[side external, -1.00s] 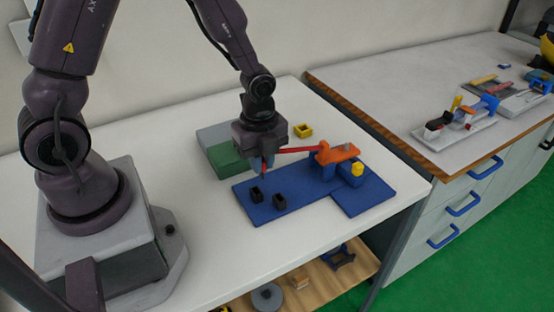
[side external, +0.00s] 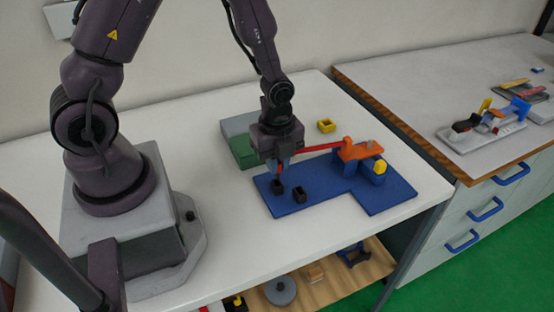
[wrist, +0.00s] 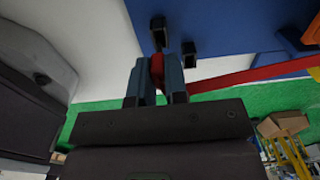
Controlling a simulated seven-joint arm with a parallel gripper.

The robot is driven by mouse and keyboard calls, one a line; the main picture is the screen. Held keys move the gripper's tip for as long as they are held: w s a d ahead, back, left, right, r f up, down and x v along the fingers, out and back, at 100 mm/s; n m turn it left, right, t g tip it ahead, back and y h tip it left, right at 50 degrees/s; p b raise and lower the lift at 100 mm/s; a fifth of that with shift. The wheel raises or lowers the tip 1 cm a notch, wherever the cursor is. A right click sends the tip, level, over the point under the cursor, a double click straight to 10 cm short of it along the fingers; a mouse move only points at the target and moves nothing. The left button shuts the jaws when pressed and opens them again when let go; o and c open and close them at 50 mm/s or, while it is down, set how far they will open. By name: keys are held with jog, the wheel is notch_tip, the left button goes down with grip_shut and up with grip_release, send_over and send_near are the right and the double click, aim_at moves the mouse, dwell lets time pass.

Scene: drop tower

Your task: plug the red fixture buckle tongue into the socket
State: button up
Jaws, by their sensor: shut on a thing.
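My gripper (side external: 279,170) is shut on the red buckle tongue, whose red piece (wrist: 156,68) shows between the blue fingers in the wrist view. A red strap (side external: 320,148) runs from the gripper to the orange-topped fixture (side external: 360,150) on the blue board (side external: 325,197). Two small black sockets stand on the board: a left one (side external: 277,188) and a right one (side external: 299,194). My fingertips are just above the left socket in the side view. In the wrist view both sockets (wrist: 158,30) (wrist: 189,53) lie beyond the fingertips. Whether the tongue touches a socket cannot be told.
A yellow open block (side external: 326,126) sits behind the board, and a green and grey block (side external: 242,150) stands at its left rear. A yellow knob (side external: 380,167) is on the fixture. The white table's front is clear. A second bench (side external: 440,95) stands at right.

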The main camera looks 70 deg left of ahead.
jog(key=shift+f, duration=0.5)
jog(key=shift+f, duration=1.05)
jog(key=shift+f, duration=0.3)
jog(key=o, duration=0.8)
notch_tip(320, 180, up, 13)
dwell(0.4)
